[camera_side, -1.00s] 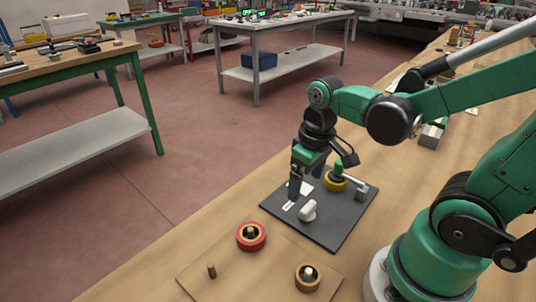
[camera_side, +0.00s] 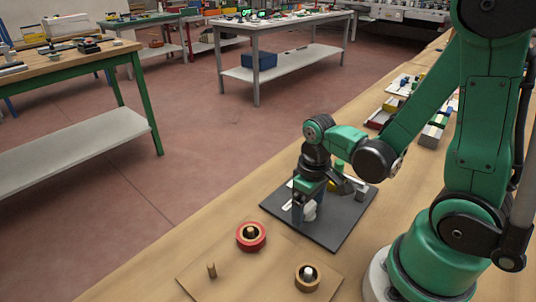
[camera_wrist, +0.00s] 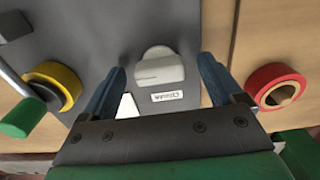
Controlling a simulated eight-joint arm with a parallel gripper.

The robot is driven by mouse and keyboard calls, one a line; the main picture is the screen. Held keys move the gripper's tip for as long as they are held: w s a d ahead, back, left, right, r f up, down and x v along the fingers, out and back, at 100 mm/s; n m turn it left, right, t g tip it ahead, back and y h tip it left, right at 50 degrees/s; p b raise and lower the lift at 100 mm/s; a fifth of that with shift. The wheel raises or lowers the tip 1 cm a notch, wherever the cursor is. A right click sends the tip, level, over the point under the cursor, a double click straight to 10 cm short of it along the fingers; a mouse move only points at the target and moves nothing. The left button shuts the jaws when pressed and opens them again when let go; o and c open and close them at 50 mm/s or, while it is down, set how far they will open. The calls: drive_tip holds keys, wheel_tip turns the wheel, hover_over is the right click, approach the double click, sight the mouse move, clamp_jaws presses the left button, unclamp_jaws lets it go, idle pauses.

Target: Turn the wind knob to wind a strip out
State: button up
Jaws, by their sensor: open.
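The wind knob, a pale grey-white knob, sits on the dark plate (camera_side: 343,225). It shows in the wrist view (camera_wrist: 160,68), with a small white label (camera_wrist: 167,96) beside it whose lettering I cannot read clearly. My gripper (camera_wrist: 161,70) is open, its two blue-grey fingers on either side of the knob with a visible gap on each side. In the side view the knob (camera_side: 310,212) is partly hidden behind my gripper (camera_side: 302,212). A white triangle (camera_wrist: 128,107) lies on the plate near the left finger.
In the wrist view, a yellow ring (camera_wrist: 68,80) and a green handle (camera_wrist: 22,118) are at left, and a red ring (camera_wrist: 278,74) at right.

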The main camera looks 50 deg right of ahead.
drive_tip(key=c, duration=1.3)
drive_tip(key=shift+m, duration=0.4)
drive_tip(key=m, duration=1.2)
drive_tip(key=shift+m, duration=2.3)
